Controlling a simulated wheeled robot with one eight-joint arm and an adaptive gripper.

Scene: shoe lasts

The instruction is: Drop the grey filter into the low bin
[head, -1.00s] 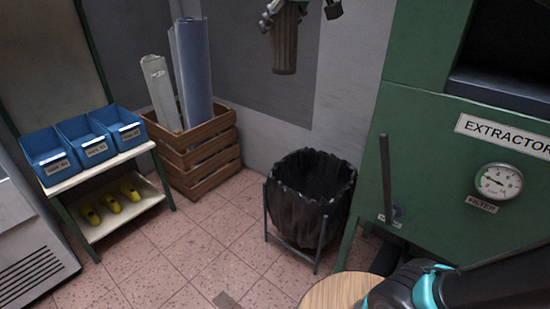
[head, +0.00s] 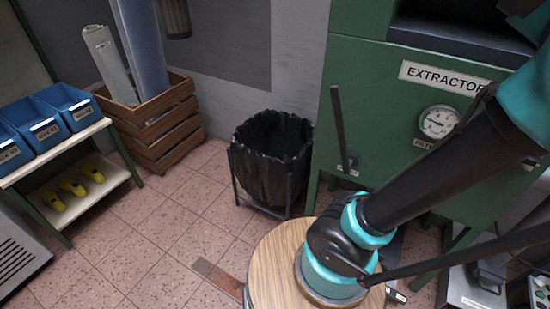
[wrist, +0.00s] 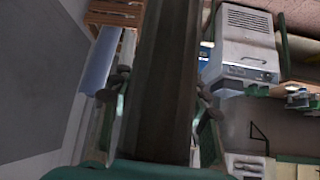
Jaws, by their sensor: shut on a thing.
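The grey filter (head: 176,18) is a brownish-grey cylinder hanging upright at the top edge of the head view, its upper part cut off. In the wrist view the filter (wrist: 165,80) runs as a dark column between the fingers. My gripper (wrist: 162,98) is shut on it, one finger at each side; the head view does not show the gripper. The low bin (head: 272,160) is a black bag in a metal frame on the floor, open at the top. In the picture the filter is up and left of the bin, apart from it.
A wooden crate (head: 165,125) with tall rolls stands left of the bin. A shelf (head: 75,150) holds blue boxes and yellow shoe lasts. The green extractor (head: 375,120) stands right of the bin. A round wooden table (head: 272,262) is in front.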

